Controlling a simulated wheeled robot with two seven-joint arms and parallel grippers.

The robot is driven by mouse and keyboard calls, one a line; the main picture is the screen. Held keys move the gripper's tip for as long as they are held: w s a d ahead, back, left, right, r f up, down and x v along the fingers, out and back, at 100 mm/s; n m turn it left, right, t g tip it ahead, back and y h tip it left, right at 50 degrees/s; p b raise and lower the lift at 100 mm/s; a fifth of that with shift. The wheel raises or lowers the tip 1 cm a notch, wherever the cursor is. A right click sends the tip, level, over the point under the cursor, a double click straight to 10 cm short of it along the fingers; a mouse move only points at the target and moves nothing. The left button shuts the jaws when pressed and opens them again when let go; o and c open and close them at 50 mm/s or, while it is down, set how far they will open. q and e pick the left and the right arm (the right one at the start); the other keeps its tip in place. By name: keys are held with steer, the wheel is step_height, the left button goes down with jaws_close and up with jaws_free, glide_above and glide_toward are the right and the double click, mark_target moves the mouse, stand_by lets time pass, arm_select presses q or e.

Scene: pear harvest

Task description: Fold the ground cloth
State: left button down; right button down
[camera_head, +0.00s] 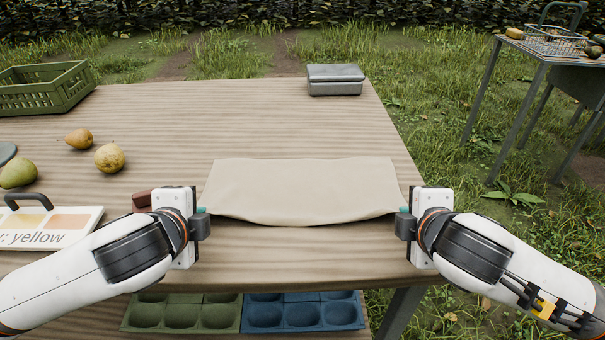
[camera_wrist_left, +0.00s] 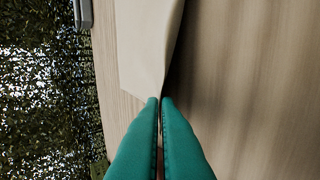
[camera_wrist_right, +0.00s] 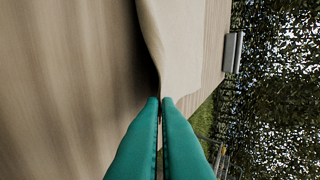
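The ground cloth (camera_head: 303,188) is a beige sheet on the wooden table, spread between my two grippers. Its near edge sags in the middle and its near corners are raised. My left gripper (camera_head: 203,211) is at the near left corner; in the left wrist view its teal fingers (camera_wrist_left: 160,100) are closed on the cloth (camera_wrist_left: 148,45). My right gripper (camera_head: 404,211) is at the near right corner; in the right wrist view its teal fingers (camera_wrist_right: 160,100) are closed on the cloth (camera_wrist_right: 180,45). The fingertips hide the pinched corners.
A grey box (camera_head: 335,79) stands at the back of the table (camera_head: 200,115). Pears (camera_head: 110,157), a green crate (camera_head: 45,88), a dark red block (camera_head: 142,199) and a colour card (camera_head: 50,222) lie left. Green and blue trays (camera_head: 303,312) sit below the front edge. The tabletop behind the cloth is clear.

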arm_select(q)
steer(key=c, duration=1.3)
jaws_free()
arm_select(e)
steer(key=c, duration=1.3)
jaws_free()
arm_select(q)
steer(key=shift+r, duration=0.1)
arm_select(e)
steer(key=shift+r, duration=0.1)
arm_select(q)
steer(key=r, duration=0.3)
steer(key=s+r, duration=0.1)
steer(key=r, duration=0.5)
steer(key=shift+s, duration=0.4)
arm_select(e)
steer(key=r, duration=0.3)
steer(key=s+r, duration=0.1)
steer(key=r, duration=0.5)
steer(key=shift+s, duration=0.4)
arm_select(q)
steer(key=shift+f, duration=0.1)
arm_select(e)
steer(key=shift+f, duration=0.1)
